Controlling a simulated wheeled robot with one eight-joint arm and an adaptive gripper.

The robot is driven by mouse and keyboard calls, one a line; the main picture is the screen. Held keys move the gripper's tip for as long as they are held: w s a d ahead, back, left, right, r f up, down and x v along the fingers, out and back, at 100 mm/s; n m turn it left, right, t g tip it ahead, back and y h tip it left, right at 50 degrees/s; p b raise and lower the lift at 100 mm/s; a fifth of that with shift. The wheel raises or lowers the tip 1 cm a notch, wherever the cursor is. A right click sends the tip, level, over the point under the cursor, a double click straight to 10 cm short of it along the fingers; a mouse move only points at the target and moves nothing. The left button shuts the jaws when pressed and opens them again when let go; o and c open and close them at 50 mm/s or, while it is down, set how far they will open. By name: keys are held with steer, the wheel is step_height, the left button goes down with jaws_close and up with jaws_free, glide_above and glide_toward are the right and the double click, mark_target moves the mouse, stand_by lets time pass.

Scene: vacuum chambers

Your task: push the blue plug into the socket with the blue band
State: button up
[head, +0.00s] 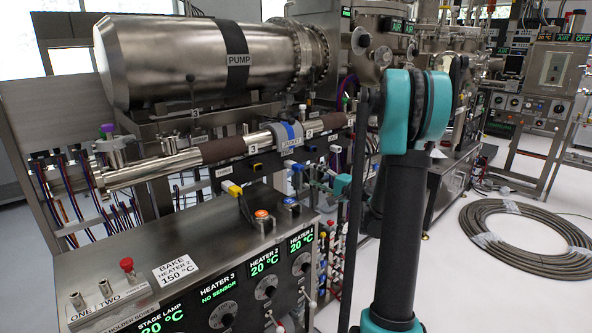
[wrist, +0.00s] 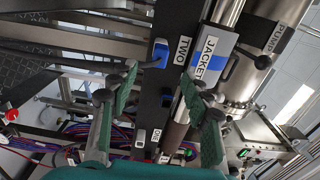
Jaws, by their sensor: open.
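A blue plug (wrist: 160,52), with a dark cable, is at the dark rail beside the label TWO in the wrist view. The blue plug lies just beyond the fingertips. In the head view only teal parts of it show, right of the plug.
A tube with a blue-striped JACKET label (wrist: 215,62) runs close beside the rail. A yellow plug (head: 232,188) is at the rail further left. Orange (head: 262,214) and blue (head: 290,201) discs stand on the bench top. A coiled hose (head: 530,238) lies on the floor.

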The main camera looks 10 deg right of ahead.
mark_target(301, 169)
steer(key=shift+x, duration=4.35)
jaws_close()
